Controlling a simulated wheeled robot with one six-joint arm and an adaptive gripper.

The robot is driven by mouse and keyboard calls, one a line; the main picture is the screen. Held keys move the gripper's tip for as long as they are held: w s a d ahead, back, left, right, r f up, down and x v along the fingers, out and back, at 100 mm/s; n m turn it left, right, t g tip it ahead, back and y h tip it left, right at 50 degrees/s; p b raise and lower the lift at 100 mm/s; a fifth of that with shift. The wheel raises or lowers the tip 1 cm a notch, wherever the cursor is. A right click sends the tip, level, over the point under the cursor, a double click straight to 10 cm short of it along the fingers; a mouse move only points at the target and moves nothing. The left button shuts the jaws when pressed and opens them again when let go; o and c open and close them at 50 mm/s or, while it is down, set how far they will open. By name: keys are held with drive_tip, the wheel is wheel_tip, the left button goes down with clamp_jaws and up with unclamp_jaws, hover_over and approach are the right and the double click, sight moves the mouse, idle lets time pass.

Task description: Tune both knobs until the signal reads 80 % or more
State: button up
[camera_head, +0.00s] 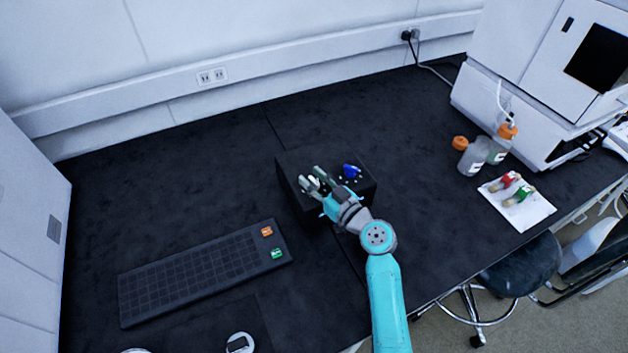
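A black box (287,179) stands on the dark bench near the middle of the camera_head view. A blue knob (351,171) sits on its top toward the right, with small pale marks around it. My gripper (311,181) is over the left part of the box top, to the left of the blue knob. Its grey fingers cover that area, and a second knob cannot be made out there. The fingers look a little apart, but whether they hold something is too small to tell. No signal reading is legible.
A black rack (195,270) with an orange label (266,231) and a green label (277,253) lies at left. Bottles with orange caps (471,157) and a white sheet (517,205) with red and green items are at right, before a white instrument (545,75). The back bench is clear.

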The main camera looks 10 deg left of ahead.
sight(314, 180)
wheel_tip(314, 180, up, 9)
drive_tip(key=shift+r, duration=0.2)
idle(0.4)
drive_tip(key=s+d+f+g+h, duration=0.3)
drive_tip(key=s+d+f, duration=0.2)
drive_tip(key=s+d, duration=0.35)
drive_tip(key=x, duration=1)
drive_tip(key=shift+w+d+f, duration=0.1)
drive_tip(key=shift+w+f, duration=0.05)
drive_tip(key=shift+w, duration=0.45)
clamp_jaws()
